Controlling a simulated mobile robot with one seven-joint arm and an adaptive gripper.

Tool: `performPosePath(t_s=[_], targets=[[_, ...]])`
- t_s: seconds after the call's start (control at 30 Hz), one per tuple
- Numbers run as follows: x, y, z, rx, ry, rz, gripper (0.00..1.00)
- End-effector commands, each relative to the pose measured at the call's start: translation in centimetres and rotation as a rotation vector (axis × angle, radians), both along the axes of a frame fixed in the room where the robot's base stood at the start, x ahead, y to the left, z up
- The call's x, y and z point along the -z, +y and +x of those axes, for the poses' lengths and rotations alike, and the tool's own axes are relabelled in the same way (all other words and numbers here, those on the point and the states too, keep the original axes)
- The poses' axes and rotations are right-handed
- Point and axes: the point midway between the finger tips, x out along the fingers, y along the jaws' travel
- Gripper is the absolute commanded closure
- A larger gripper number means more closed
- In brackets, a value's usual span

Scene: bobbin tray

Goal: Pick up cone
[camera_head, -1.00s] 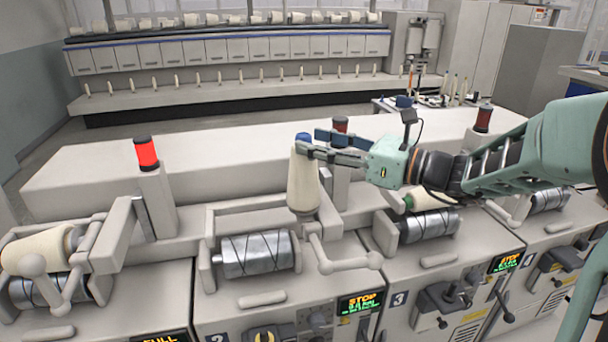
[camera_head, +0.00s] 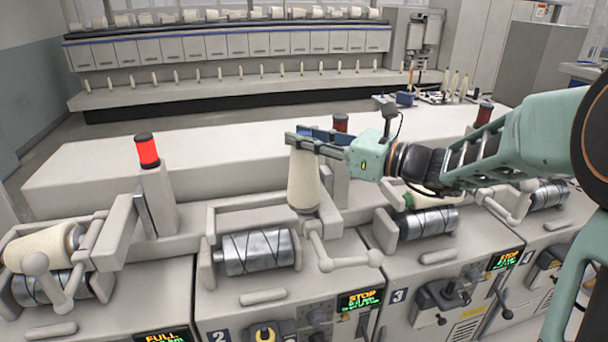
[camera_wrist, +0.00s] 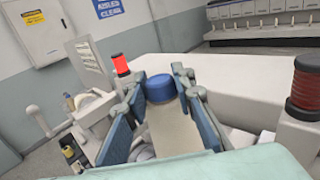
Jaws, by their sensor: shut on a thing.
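The cone (camera_head: 303,182) is a cream yarn cone standing upright behind and right of the metal drum at station 2. My gripper (camera_head: 304,141) reaches in from the right and is shut around the cone's upper end. In the wrist view the cone (camera_wrist: 172,132) sits between the two blue-padded fingers, its blue top (camera_wrist: 160,87) showing between the fingertips. In the head view the fingers hide the cone's top. I cannot tell whether the cone's base touches the machine.
The station 2 drum (camera_head: 256,253) and its cradle arm (camera_head: 322,245) are close by. A red lamp post (camera_head: 148,152) stands to the left, and another lamp (camera_head: 340,123) is just behind my gripper. Another cone (camera_head: 42,248) lies on the left station. The flat housing top behind is clear.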

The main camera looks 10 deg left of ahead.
Motion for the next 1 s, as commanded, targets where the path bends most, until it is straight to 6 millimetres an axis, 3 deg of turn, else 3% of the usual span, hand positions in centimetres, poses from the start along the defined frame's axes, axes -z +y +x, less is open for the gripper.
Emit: performPosePath(t_s=[0.37,0.7,1.0], targets=[[-0.5,0.0,0.0,-0.001,0.001,-0.002,1.0],[-7.0,0.0,0.0,0.0,-0.005,-0.002,1.0],[-10.9,0.0,0.0,0.0,0.0,0.0,1.0]])
